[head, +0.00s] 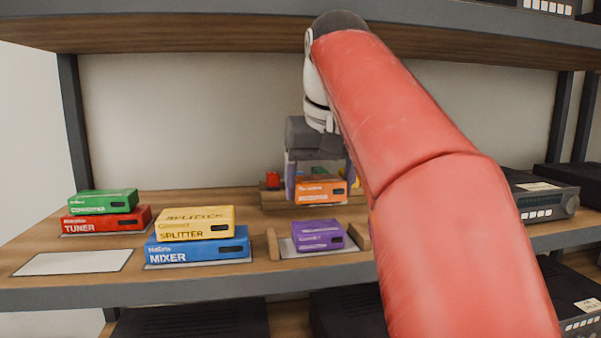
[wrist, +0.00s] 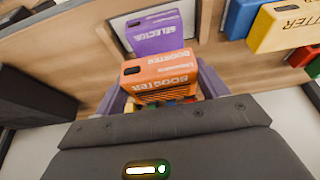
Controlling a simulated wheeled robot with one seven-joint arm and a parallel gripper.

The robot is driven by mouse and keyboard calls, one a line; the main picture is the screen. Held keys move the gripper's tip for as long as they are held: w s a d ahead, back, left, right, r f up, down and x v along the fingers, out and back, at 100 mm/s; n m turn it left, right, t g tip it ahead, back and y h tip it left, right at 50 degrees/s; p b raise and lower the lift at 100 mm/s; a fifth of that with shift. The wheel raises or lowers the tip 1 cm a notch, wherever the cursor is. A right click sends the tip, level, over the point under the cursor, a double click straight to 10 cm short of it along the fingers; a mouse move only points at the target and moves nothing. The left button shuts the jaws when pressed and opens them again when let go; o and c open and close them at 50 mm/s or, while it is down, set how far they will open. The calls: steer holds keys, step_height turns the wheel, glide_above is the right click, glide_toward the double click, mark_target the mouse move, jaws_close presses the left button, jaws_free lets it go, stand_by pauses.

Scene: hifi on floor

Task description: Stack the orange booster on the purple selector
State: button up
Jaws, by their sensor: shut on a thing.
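The orange booster (head: 320,191) is a small flat box held in my gripper (head: 318,188), in the air above the shelf. It also shows in the wrist view (wrist: 160,75), between the purple-grey fingers of my gripper (wrist: 162,90). The purple selector (head: 318,237) lies flat on a white mat (head: 288,250) between two wooden side blocks. It shows in the wrist view (wrist: 155,33) beyond the booster. The booster is above and apart from the selector, and appears farther back on the shelf. My red arm hides part of the shelf to the right.
A yellow splitter (head: 195,222) rests on a blue mixer (head: 198,249) to the left. A green box (head: 103,201) rests on a red tuner (head: 105,220). An empty white mat (head: 74,263) lies at far left. A wooden tray (head: 272,198) with small colored pieces is behind. An upper shelf (head: 180,38) overhangs.

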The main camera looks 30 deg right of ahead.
mark_target(321, 201)
steer(key=shift+w, duration=0.2)
steer(key=shift+s+f, duration=0.15)
steer(key=shift+f, duration=0.55)
steer(key=shift+f+b, duration=0.85)
steer(key=shift+b, duration=0.15)
steer(key=shift+s, duration=0.1)
steer(key=shift+f, duration=0.55)
stand_by(0.5)
steer(key=o, duration=1.1)
